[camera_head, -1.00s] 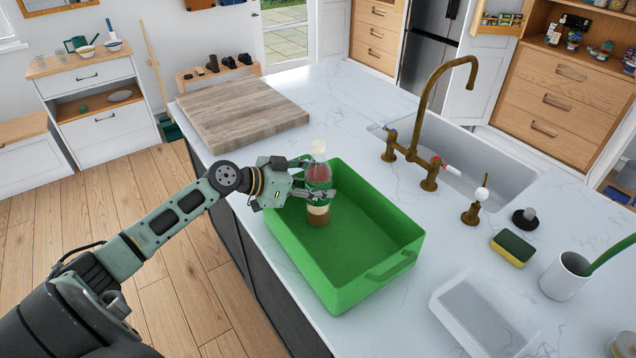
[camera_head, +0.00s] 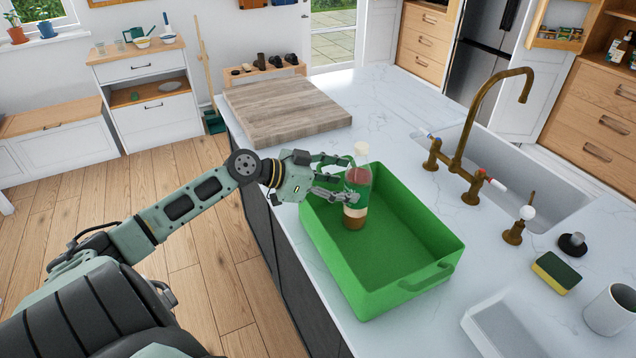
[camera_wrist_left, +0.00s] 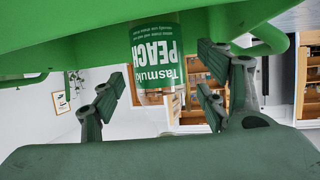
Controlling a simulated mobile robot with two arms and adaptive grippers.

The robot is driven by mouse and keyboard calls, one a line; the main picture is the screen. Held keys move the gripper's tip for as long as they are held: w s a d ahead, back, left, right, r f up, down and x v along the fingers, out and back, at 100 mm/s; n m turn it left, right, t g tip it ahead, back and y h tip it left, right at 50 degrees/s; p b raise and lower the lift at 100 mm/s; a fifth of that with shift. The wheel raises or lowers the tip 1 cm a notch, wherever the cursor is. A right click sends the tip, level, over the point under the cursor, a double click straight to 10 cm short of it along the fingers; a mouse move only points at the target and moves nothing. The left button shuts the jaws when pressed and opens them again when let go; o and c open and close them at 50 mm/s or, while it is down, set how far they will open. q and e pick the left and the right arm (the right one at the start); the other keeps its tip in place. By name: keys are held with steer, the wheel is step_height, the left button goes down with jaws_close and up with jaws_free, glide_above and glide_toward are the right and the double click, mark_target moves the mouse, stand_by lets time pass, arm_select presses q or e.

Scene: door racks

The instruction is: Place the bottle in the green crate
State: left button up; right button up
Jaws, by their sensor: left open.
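The bottle (camera_head: 357,190) has a clear top, a green label and a brown lower part. It stands upright inside the green crate (camera_head: 408,290), near the crate's far left end. My left gripper (camera_head: 352,180) is at the bottle's left side with its fingers open around it. In the left wrist view the bottle's green label (camera_wrist_left: 157,52) shows between the spread fingers of the gripper (camera_wrist_left: 160,95), with gaps on both sides. The crate's green surface (camera_wrist_left: 60,30) fills the top of that view. My right gripper is not in view.
A wooden board (camera_head: 285,110) lies on the counter behind the crate. To the right are a brass tap (camera_head: 470,125) with a sink (camera_head: 545,175), a sponge (camera_head: 556,272), a white cup (camera_head: 611,308) and a clear tray (camera_head: 505,325).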

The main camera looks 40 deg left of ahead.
arm_select(q)
steer(key=b+v, duration=0.1)
steer(key=v, duration=0.6)
steer(key=shift+s+b, duration=0.3)
steer(key=shift+s, duration=0.05)
